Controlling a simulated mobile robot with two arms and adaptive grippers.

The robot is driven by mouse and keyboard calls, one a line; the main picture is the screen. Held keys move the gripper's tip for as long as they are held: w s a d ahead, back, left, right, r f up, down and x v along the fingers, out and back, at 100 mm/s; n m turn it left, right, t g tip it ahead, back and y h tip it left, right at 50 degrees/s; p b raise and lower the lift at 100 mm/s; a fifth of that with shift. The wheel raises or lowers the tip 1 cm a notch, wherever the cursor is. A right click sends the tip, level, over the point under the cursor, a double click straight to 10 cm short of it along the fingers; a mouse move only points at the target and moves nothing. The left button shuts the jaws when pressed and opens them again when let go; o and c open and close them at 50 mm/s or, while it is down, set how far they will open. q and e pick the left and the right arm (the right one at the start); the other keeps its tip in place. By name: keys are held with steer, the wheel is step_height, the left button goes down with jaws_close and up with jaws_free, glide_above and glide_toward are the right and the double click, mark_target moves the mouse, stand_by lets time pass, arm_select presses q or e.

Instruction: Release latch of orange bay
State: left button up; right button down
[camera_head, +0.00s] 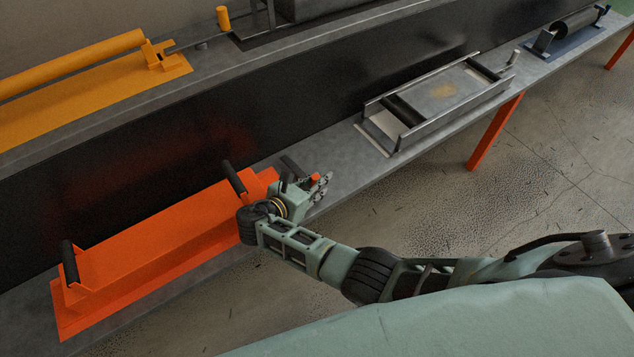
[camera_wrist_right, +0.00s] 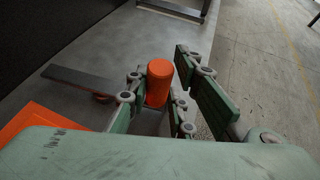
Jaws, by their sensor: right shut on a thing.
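The orange bay (camera_head: 150,245) is a long orange tray on the grey bench at the lower left, with black grips at its two ends. My right gripper (camera_head: 316,182) is at its right end. The latch has an orange knob (camera_wrist_right: 159,82), upright between my right gripper's fingers (camera_wrist_right: 158,100) in the right wrist view. The fingers are shut on it. A flat dark latch bar (camera_wrist_right: 88,82) reaches left from beside the knob. In the head view the knob (camera_head: 315,177) is partly hidden by the fingers. My left gripper is not in view.
A grey metal tray bay (camera_head: 440,95) stands farther right on the bench (camera_head: 345,175). A yellow bay (camera_head: 90,95) with a yellow roller lies on the rear ledge. A dark vertical panel (camera_head: 200,120) runs behind the bench. Open floor (camera_head: 430,205) lies in front.

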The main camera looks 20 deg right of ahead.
steer(key=shift+w+a+r, duration=0.2)
steer(key=shift+w, duration=0.05)
steer(key=c, duration=1.6)
jaws_free()
steer(key=shift+f, duration=0.1)
steer(key=shift+s+d, duration=0.1)
step_height(320, 180, up, 10)
